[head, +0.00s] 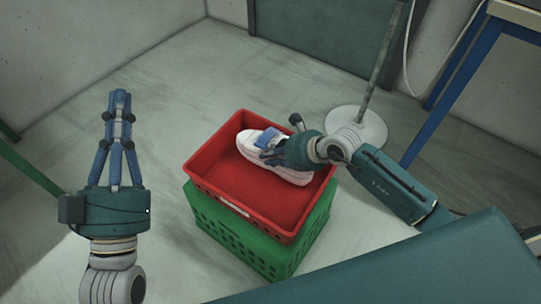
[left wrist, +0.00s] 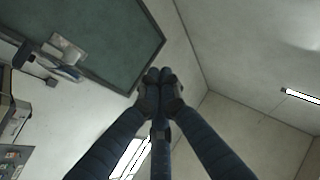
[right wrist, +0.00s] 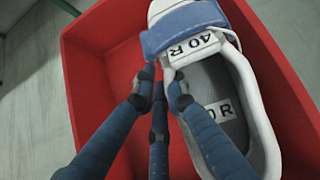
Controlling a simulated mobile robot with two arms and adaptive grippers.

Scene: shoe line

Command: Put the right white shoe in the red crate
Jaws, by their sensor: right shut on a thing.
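The red crate (head: 230,188) stands on top of a green crate (head: 247,243) in the head view. The white shoe (head: 291,173) with a blue strap is in the upper part of the red crate's opening; whether it touches the floor I cannot tell. In the right wrist view the shoe (right wrist: 253,105) carries labels reading "40 R", and the red crate (right wrist: 88,95) is around it. My right gripper (right wrist: 162,82) is shut on the shoe's side wall near the strap. My left gripper (head: 119,97) is raised at the left, away from the crates, with its fingertips together and empty.
A pole on a round white base (head: 356,127) stands behind my right arm. A table with blue legs (head: 463,62) is at the upper right. A green bar (head: 32,167) shows at the left edge. The floor left of the crates is clear.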

